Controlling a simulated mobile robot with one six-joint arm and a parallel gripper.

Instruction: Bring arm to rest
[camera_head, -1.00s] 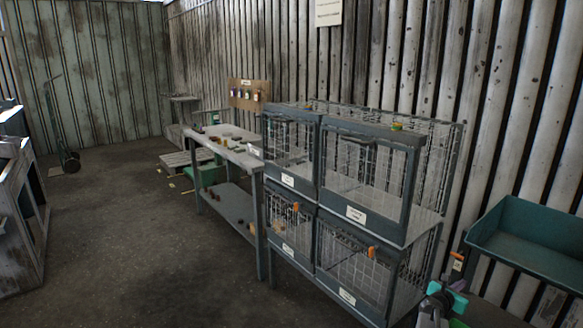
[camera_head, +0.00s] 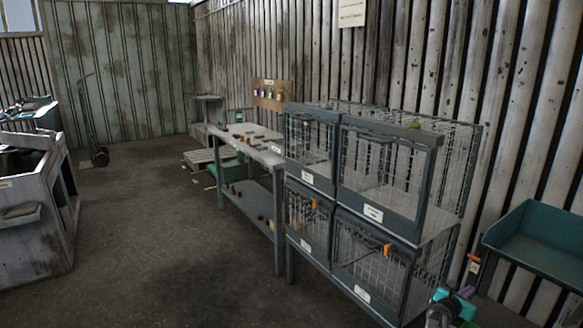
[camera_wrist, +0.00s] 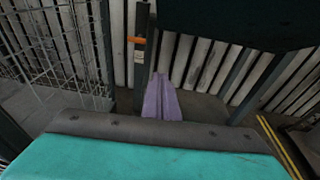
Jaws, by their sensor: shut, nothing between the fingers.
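My gripper shows in the wrist view (camera_wrist: 161,80) as two purple fingers pressed together, with nothing between them. In the head view, part of my arm with a teal section shows low at the right edge of the cages, and a bit of purple shows beside it. In the wrist view the fingers point toward a dark post (camera_wrist: 143,60) with an orange handle and a small label, in front of the corrugated wall. I cannot tell the exact gap between them.
Stacked wire cages (camera_head: 375,215) with orange latches stand close to my arm. A teal tray (camera_head: 535,245) is at the right. A grey workbench (camera_head: 245,150) stands behind the cages, and a worn grey cabinet (camera_head: 35,220) at the left. The floor (camera_head: 160,235) between is clear.

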